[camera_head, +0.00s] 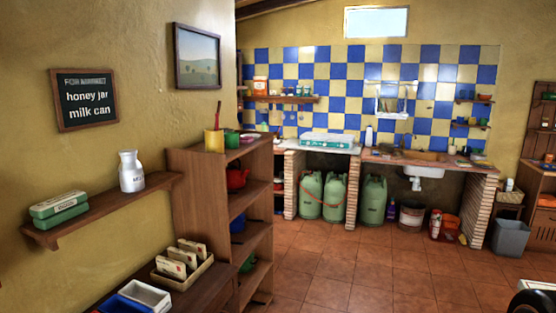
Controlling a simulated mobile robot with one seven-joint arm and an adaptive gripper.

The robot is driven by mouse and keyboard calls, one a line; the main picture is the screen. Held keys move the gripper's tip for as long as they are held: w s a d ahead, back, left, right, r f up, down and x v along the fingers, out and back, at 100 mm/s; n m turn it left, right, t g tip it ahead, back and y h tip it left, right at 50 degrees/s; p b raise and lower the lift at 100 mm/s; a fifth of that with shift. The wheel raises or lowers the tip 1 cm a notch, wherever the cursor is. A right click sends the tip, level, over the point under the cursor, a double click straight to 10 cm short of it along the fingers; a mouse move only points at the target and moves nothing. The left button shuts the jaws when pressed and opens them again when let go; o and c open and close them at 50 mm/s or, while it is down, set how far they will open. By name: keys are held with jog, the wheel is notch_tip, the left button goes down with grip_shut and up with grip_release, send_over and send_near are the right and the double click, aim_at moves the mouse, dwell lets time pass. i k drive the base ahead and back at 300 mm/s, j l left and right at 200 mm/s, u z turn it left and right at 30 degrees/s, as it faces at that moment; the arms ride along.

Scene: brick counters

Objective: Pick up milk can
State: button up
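My gripper does not show. A white and dark piece at the bottom right corner looks like part of my own arm, cut off by the picture edge.
Green boxes (59,208) sit left of the can on the same shelf. Below are a tray of packets (183,266) and a white bin (145,294). A wooden shelf unit (200,190) stands to the right. The tiled floor (350,285) is open.

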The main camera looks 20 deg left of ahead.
aim_at(131, 175)
jog(key=i+u, duration=0.1)
jog(key=i, duration=0.45)
jog(key=i+l+u, duration=0.15)
jog(key=i, duration=0.45)
jog(key=i+u, duration=0.5)
jog(key=u, duration=0.2)
jog(key=i+u, duration=0.3)
